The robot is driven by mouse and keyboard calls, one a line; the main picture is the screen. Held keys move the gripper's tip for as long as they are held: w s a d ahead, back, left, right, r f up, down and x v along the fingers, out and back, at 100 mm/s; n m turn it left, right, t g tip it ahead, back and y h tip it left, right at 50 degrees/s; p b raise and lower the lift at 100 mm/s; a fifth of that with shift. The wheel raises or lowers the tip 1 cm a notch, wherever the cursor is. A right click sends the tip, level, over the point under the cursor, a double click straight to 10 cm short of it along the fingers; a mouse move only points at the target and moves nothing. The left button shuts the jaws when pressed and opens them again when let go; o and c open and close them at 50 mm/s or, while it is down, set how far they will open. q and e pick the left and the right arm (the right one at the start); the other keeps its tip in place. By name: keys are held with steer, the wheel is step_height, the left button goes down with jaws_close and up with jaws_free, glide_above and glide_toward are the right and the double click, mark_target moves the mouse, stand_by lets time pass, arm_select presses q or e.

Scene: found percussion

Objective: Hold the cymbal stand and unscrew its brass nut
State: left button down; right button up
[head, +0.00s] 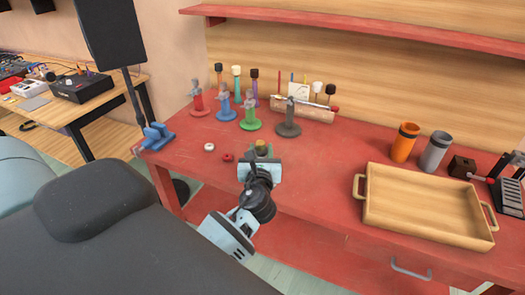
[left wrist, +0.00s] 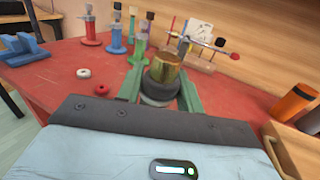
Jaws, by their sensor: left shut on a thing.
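My left gripper (head: 261,158) reaches over the front of the red table, its two fingers on either side of a dark grey upright piece, which I take to be the cymbal stand (left wrist: 158,99). The fingers are shut on it, as the left wrist view (left wrist: 160,90) also shows. The brass nut (head: 261,147) sits on top of the stand, above the fingers, and shows large in the left wrist view (left wrist: 165,71). The lower part of the stand is hidden by my gripper. My right gripper is not in view.
Red, blue, green and grey stands (head: 288,128) are at the back, near several mallets. A white ring (head: 209,147) and a red ring (head: 228,157) lie left of my gripper. A wooden tray (head: 418,208), an orange cup (head: 404,142) and a grey cup (head: 436,151) are right.

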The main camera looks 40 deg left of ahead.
arm_select(q)
steer(key=shift+w, duration=0.1)
steer(key=shift+s+d+r, duration=0.1)
steer(key=shift+s+d, duration=0.2)
steer(key=shift+d, duration=0.05)
steer(key=s+d+r+m+t+h, duration=0.1)
steer(key=s+d+m+t+h, duration=0.2)
steer(key=s+d+m+h, duration=0.3)
steer(key=s+d+h, duration=0.4)
steer(key=s+d, duration=0.3)
steer(key=d, duration=0.2)
steer(key=shift+s+d+r+m, duration=0.2)
steer(key=shift+d+r+m, duration=0.05)
steer(key=shift+m, duration=0.15)
steer(key=w+d+m+g+h, duration=0.2)
steer(key=w+d+m+h, duration=0.1)
steer(key=d, duration=0.5)
steer(key=w+d+m+g+h, duration=0.2)
steer(key=w+d+m+h, duration=0.1)
steer(key=d+m+h, duration=0.2)
steer(key=d+r+h, duration=0.1)
steer(key=d+h, duration=0.1)
steer(key=h, duration=0.1)
steer(key=shift+d+h, duration=0.3)
steer(key=shift+d, duration=0.1)
